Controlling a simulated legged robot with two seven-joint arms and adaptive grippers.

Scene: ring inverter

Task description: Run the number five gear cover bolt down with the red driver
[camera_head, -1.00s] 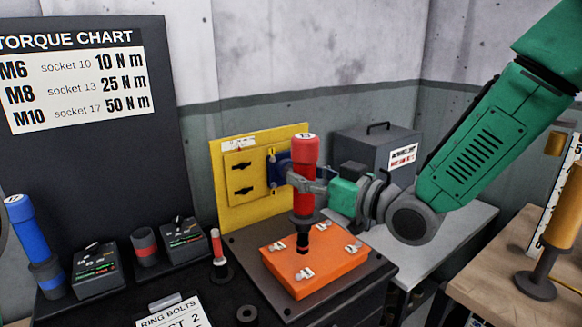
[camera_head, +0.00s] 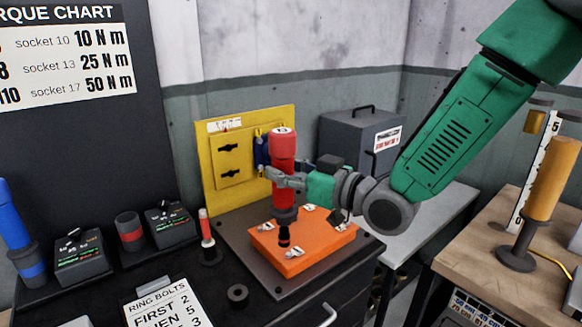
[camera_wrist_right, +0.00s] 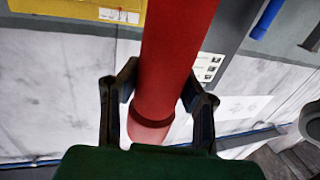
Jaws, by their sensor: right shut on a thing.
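The red driver (camera_head: 283,160) stands upright in the head view, with a dark collar and black socket at its lower end. My right gripper (camera_head: 290,180) is shut on its red body. The driver also fills the middle of the right wrist view (camera_wrist_right: 172,70), between the two dark fingers (camera_wrist_right: 160,95). The orange gear cover (camera_head: 315,252) lies below, with several small labelled bolts on top. The socket is over the cover's front left part; I cannot tell whether it touches a bolt. The labels are too small to read surely. My left gripper is not in view.
A yellow panel (camera_head: 215,190) stands behind the cover and a grey box (camera_head: 345,145) behind the arm. Chargers (camera_head: 80,255), a blue driver (camera_head: 15,225) and a ring bolts card (camera_head: 168,308) are on the left. An orange-yellow cylinder (camera_head: 550,180) stands on the right bench.

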